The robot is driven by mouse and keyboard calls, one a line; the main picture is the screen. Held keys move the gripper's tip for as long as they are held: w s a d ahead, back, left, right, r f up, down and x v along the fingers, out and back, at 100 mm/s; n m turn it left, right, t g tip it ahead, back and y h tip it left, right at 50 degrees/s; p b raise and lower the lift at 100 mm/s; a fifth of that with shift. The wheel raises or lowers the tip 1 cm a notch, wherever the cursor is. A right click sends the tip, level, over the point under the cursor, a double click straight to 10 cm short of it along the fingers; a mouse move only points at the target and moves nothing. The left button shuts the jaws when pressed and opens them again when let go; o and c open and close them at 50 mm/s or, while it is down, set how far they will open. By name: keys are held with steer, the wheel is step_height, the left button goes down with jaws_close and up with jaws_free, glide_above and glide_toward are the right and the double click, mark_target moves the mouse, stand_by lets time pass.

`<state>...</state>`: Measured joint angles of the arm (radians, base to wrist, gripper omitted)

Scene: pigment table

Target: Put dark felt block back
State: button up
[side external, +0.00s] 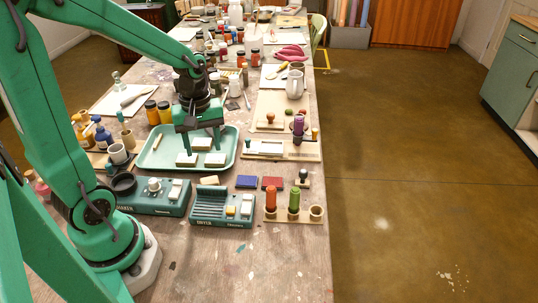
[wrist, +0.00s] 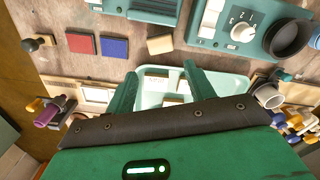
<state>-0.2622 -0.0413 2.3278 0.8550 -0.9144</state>
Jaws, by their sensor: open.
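A pale green tray (side external: 228,160) holds several small felt blocks with pale tops and darker sides. One block (side external: 186,159) is at the tray's front left, one (side external: 215,159) at its front right and one (side external: 201,143) behind them. I cannot tell which is the dark felt block. My gripper (side external: 203,149) is over the tray with its green fingers spread and pointing down, apparently empty. In the wrist view, my gripper (wrist: 158,75) has its fingers on either side of blocks in the tray (wrist: 238,86); its dark cover hides part of the tray.
In front of the tray stand two green devices, one with a knob (side external: 155,195) and one with a ribbed rack (side external: 222,205). A loose pale block (side external: 209,180), a blue pad (side external: 246,181) and a red pad (side external: 272,183) lie nearby. Jars and bottles crowd the back.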

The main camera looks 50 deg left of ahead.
steer(key=shift+r, duration=0.25)
stand_by(0.5)
steer(key=s+d+r+m+t, duration=0.2)
steer(key=d+r+m, duration=0.1)
steer(key=r+m, duration=0.2)
steer(key=s+d+r+m+t, duration=0.3)
steer(key=r+m, duration=0.3)
steer(key=m, duration=0.2)
steer(key=shift+s+d+r+t, duration=0.25)
steer(key=shift+s+d+t, duration=0.1)
steer(key=shift+d, duration=0.4)
